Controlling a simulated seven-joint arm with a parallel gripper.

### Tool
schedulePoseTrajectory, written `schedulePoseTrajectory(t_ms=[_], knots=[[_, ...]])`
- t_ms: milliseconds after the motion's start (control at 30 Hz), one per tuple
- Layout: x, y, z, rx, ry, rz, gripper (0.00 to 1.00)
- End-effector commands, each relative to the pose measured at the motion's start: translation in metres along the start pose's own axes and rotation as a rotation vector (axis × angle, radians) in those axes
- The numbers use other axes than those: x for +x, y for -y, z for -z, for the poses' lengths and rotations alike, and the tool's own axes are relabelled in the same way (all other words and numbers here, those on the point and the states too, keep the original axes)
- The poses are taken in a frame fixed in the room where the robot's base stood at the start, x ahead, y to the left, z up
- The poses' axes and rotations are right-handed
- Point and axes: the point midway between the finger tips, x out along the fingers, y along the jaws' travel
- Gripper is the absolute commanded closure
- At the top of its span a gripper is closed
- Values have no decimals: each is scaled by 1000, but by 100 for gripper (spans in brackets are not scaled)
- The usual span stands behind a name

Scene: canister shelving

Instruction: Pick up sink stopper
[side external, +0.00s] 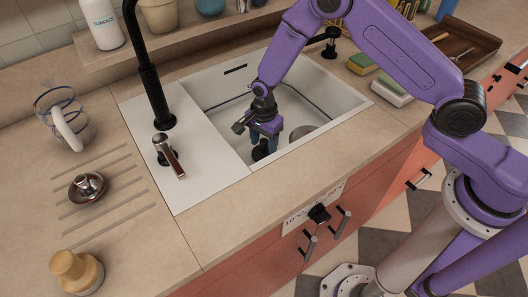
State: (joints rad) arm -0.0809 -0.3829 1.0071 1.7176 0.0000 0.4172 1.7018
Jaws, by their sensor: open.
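A round metal piece with a knob in its middle, which looks like the sink stopper (88,187), lies on the grooved drainboard at the left of the sink. My gripper (265,146) is far to its right, low in the white sink basin (345,98) by the near left wall. It points down and its jaws are open. A dark shape shows at the fingertips; I cannot tell whether it is part of the fingers or a separate thing. The basin floor under the gripper is partly hidden.
A black faucet (152,88) and its lever (170,155) stand between the drainboard and the basin. Sponges (390,90) and a wooden tray (455,48) lie at the right.

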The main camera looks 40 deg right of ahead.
Motion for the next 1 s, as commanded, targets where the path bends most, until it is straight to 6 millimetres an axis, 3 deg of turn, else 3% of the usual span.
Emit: schedulePoseTrajectory(t_ms=[200,433,467,600,633,1000], knots=[[19,0,0,-1,0,-1,45],[20,0,0,-1,0,0,45],[19,0,0,-1,0,0,48],[19,0,0,-1,0,0,94],[19,0,0,-1,0,0,100],[14,1,0,-1,0,2,100]])
